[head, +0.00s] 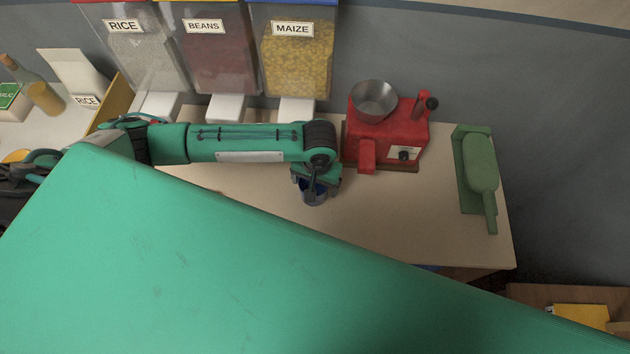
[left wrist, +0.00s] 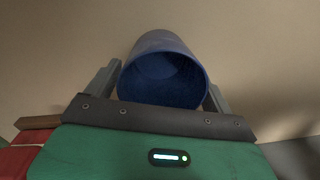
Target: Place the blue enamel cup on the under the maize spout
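The blue enamel cup (head: 314,196) is at my left gripper (head: 314,188), over the counter's middle, left of and below the red machine. In the left wrist view the cup (left wrist: 165,75) sits between the two grey fingers (left wrist: 164,85), mouth toward the camera, with a finger against each side. The gripper looks shut on it. Whether its base touches the counter cannot be told. The maize dispenser (head: 297,55) hangs at the back wall, its white spout (head: 297,109) behind my left forearm. My right gripper is not in view.
The bean (head: 220,60) and rice (head: 145,60) dispensers hang left of the maize. A red machine with a metal bowl (head: 374,101) stands right of the maize spout. A green scoop-like object (head: 480,165) lies at the counter's right. Bare counter (head: 425,215) lies between.

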